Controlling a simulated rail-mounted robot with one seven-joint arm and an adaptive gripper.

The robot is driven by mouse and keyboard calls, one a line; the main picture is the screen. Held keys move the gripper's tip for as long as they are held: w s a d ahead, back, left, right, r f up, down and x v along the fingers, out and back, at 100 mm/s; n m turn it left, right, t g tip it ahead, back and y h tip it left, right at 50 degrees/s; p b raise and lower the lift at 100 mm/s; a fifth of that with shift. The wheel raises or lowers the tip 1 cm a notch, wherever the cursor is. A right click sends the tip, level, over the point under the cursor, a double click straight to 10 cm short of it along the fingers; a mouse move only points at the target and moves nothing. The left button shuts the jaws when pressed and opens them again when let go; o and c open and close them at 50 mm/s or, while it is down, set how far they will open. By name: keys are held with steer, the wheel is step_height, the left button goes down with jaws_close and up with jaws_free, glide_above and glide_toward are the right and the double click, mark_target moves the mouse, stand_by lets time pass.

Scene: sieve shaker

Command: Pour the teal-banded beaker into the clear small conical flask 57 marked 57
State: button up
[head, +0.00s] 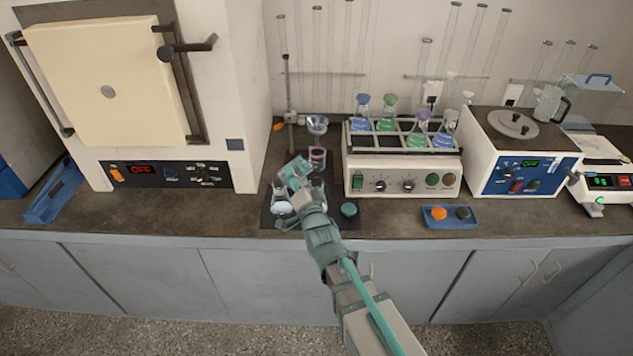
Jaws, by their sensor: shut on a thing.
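My gripper (296,170) is low over the dark mat (327,222) at the front of the bench. It is shut on a glass vessel that I take for the teal-banded beaker. The vessel is small and partly hidden, and its band is hard to tell from the teal fingers. A small clear flask (281,207) with a pale base stands on the mat's left part, just below and left of my gripper. Its mark is too small to read. I cannot tell whether the held beaker is tilted or whether anything is flowing.
A pink-banded vessel (317,156) and a funnel (317,125) on a stand are behind my gripper. A teal round piece (348,209) lies on the mat. The shaker (402,176) with several flasks is to the right, the furnace (110,90) to the left. A blue tray (450,222) lies at front right.

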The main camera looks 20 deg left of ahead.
steer(key=shift+f+m+p, duration=0.35)
steer(key=shift+m+p, duration=0.45)
steer(key=shift+m, duration=0.2)
stand_by(1.0)
steer(key=shift+d+r+m+p, duration=0.1)
steer(key=shift+r+m+p, duration=0.3)
steer(key=shift+m+p, duration=0.75)
stand_by(0.9)
steer(key=shift+w+d+f+m+t+h+b, duration=0.2)
steer(key=shift+m+b, duration=0.25)
steer(key=shift+b, duration=0.55)
steer(key=shift+w+d+f+m+t+h+b, duration=0.1)
steer(key=shift+f+m+b, duration=0.25)
steer(key=shift+b, duration=0.6)
steer(key=shift+d+f+m+b, duration=0.2)
steer(key=shift+m+b, duration=0.85)
steer(key=shift+b, duration=0.7)
